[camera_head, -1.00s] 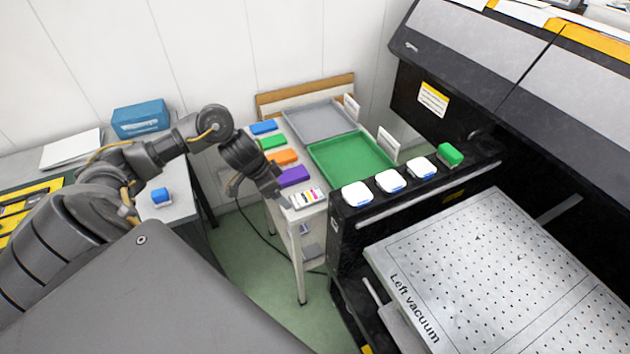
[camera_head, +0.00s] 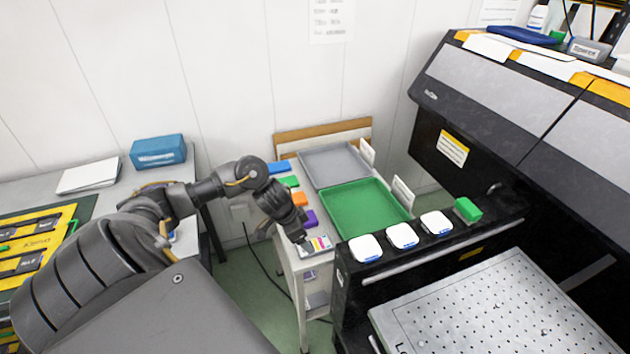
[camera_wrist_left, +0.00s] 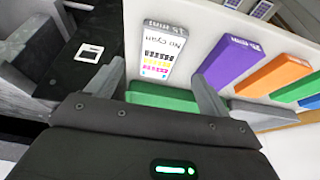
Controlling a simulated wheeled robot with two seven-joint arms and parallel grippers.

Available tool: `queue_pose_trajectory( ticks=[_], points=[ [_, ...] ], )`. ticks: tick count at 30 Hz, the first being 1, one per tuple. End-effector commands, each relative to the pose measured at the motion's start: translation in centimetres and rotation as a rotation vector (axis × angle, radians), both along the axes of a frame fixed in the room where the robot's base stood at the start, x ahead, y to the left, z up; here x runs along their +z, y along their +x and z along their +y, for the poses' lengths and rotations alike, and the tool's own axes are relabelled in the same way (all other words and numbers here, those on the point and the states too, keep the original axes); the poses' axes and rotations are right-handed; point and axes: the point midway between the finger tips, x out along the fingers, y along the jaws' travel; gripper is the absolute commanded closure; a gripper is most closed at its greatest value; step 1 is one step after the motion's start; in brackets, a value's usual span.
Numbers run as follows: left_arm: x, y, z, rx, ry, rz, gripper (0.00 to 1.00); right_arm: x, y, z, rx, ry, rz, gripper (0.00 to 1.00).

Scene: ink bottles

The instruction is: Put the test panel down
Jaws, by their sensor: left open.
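The test panel (camera_head: 317,243) is a small white slab with coloured stripes. It lies at the near end of the white cart top, beside the purple block. In the left wrist view the panel (camera_wrist_left: 163,50), printed "No cyan", appears flat, just beyond and between my fingertips. My left gripper (camera_wrist_left: 155,72) is open, one finger on each side of the panel, with a gap to the right finger. I cannot tell whether the left finger touches it. In the head view the left gripper (camera_head: 300,238) is at the panel's left and its fingers are hard to make out. My right gripper is not in view.
Purple (camera_head: 310,218), orange (camera_head: 299,199), green and blue blocks line the cart's left edge. A green tray (camera_head: 362,234) and a grey tray (camera_head: 333,165) fill its middle. The black printer (camera_head: 410,270) with white pads stands close on the right.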

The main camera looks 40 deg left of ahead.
Motion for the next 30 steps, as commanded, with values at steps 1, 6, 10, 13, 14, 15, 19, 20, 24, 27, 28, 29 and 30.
queue_pose_trajectory(
  ticks=[1,6,10,13,14,15,19,20,24,27,28,29,30],
  points=[
    [0.0,0.0,0.0,0.0,0.0,0.0,0.2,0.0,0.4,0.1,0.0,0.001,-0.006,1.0],
    [-1.9,0.4,-0.4,0.002,-0.003,0.004,0.2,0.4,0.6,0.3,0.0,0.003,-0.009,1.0],
    [-3.8,1.0,-0.6,0.002,-0.002,0.002,0.2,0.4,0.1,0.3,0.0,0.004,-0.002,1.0],
    [-4.6,1.3,-0.8,0.001,0.0,0.0,0.2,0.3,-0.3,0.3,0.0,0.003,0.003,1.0],
    [-4.8,1.4,-0.8,-0.001,0.0,0.0,0.2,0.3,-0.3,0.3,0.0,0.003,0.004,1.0],
    [-4.9,1.4,-0.8,-0.001,0.0,0.0,0.2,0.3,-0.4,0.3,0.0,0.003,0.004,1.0],
    [-5.0,1.4,-0.8,-0.001,0.001,-0.001,0.2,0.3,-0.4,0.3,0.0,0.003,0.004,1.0],
    [-4.9,1.4,-0.8,-0.001,0.001,-0.001,0.2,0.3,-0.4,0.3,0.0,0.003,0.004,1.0],
    [-4.9,1.4,-0.8,-0.001,0.001,-0.001,0.3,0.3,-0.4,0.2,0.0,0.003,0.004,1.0],
    [-4.9,1.4,-0.8,-0.001,0.001,-0.001,0.44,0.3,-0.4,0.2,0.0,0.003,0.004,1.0],
    [-4.9,1.4,-0.8,-0.001,0.001,-0.001,0.47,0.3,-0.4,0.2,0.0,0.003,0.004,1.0],
    [-4.9,1.4,-0.8,-0.001,0.001,-0.001,0.51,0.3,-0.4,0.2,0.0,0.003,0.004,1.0],
    [-4.9,1.4,-0.8,-0.001,0.001,-0.001,0.57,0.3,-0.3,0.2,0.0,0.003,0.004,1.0]
  ],
)
